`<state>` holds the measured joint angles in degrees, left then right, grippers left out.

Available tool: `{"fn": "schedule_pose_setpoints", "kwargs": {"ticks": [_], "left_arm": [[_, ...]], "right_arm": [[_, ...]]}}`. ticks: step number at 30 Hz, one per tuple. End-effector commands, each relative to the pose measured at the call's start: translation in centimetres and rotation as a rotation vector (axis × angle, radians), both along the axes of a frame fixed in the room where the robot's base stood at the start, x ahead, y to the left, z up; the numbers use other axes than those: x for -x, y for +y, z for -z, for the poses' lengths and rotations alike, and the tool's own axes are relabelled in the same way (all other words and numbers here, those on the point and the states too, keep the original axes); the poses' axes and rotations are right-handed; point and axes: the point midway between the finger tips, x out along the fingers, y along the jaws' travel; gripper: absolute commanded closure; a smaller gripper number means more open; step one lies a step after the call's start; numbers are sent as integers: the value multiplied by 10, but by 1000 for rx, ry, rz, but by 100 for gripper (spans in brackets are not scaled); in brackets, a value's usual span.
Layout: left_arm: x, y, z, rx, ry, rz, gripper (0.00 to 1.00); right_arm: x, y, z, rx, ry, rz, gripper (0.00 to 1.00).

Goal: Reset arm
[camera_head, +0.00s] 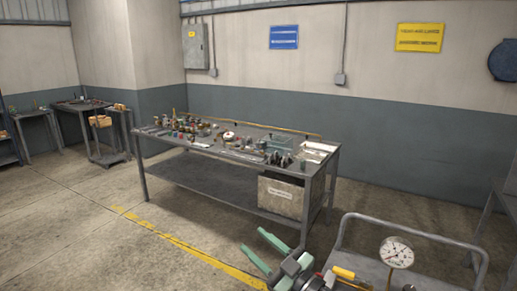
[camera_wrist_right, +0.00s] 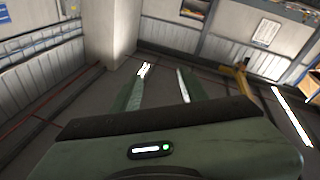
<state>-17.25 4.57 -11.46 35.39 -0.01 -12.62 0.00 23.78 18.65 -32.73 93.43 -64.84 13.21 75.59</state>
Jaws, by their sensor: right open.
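My right gripper (camera_head: 263,250) shows at the bottom middle of the head view, with two green fingers spread apart and nothing between them. It is above the floor, left of the grey cart and in front of the workbench. In the right wrist view the two fingers of the right gripper (camera_wrist_right: 163,88) are apart and empty, with only floor beyond them. My left gripper is in neither view.
A metal workbench (camera_head: 197,172) holds many small parts and tools, with a labelled box (camera_head: 281,197) below its right end. A grey cart (camera_head: 430,281) with a round gauge (camera_head: 397,252) is at the bottom right. Open floor (camera_head: 70,225) lies to the left.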

Motion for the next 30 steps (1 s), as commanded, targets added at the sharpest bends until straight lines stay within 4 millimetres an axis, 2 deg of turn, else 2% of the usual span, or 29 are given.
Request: {"fn": "schedule_pose_setpoints", "kwargs": {"ticks": [2, 5, 6, 8, 9, 11, 12, 15, 18, 24, 30], "left_arm": [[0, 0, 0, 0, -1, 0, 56], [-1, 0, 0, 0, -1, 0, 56], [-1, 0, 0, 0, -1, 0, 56], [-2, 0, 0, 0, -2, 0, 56], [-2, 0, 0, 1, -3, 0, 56], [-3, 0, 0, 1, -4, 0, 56], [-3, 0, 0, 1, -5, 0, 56], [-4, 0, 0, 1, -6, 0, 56], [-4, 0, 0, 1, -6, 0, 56], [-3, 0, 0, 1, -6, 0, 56], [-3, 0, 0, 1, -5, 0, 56]], "right_arm": [[5, -35, 1, -112, 35, 192, 56], [14, -90, 22, -184, 142, 449, 56], [22, -112, 38, -194, 209, 547, 56], [39, -143, 67, -183, 329, 680, 56], [54, -161, 88, -165, 415, 753, 56], [80, -181, 119, -121, 549, 838, 56], [101, -192, 139, -84, 641, 881, 56], [153, -208, 180, 16, 855, 934, 56], [199, -214, 207, 107, 1018, 936, 56], [270, -214, 233, 248, 1242, 881, 56], [329, -209, 243, 361, 1403, 795, 56]]}}
